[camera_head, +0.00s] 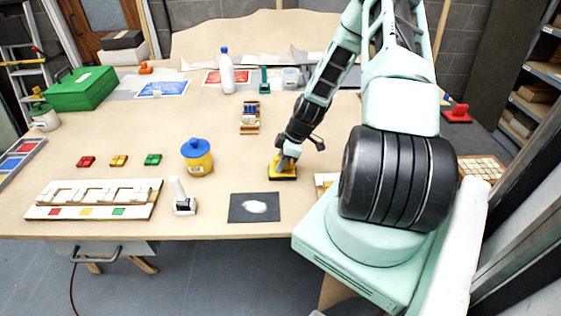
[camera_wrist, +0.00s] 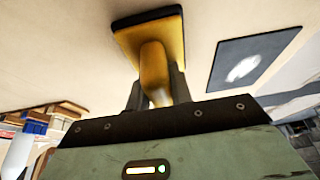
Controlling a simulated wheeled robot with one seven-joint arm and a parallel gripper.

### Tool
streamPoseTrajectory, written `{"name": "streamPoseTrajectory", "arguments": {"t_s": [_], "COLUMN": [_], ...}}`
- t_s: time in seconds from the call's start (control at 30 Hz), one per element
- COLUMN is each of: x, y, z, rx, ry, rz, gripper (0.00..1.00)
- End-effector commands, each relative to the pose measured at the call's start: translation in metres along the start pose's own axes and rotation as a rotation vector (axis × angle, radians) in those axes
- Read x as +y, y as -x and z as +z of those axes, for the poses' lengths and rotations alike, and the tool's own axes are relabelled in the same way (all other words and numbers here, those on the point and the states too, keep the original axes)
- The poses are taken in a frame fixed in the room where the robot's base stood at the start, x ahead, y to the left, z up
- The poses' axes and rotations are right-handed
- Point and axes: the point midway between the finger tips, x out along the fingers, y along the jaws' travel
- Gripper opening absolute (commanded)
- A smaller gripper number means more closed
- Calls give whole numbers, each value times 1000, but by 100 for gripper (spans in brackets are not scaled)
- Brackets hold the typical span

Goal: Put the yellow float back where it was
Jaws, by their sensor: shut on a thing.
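The yellow float (camera_head: 281,171) has a flat yellow plate with a dark underside and a yellow handle. In the head view it is at the table's middle right, under my gripper (camera_head: 287,158). In the wrist view my gripper (camera_wrist: 157,92) is shut on the handle of the yellow float (camera_wrist: 150,40). The float's plate points away from the gripper, toward the tabletop. I cannot tell whether the plate touches the table.
A dark square with a white patch (camera_head: 255,208) lies left of the float. A yellow jar with a blue lid (camera_head: 198,160) and a white-handled tool (camera_head: 183,198) stand further left. A small rack of blue and tan blocks (camera_head: 249,117) is behind. Bare tabletop surrounds the float.

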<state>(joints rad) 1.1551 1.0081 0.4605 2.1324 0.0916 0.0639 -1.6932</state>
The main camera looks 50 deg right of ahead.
Motion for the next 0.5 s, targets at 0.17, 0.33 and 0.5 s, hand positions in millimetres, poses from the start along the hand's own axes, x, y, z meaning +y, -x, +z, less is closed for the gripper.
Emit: {"name": "streamPoseTrajectory", "arguments": {"t_s": [0.17,0.33,0.5], "x": [0,-1,-1], "y": [-3,-3,-3], "z": [1,1,1], "rx": [0,0,0], "ry": [-1,-1,-1], "rz": [0,-2,-3], "gripper": [33,44,44]}}
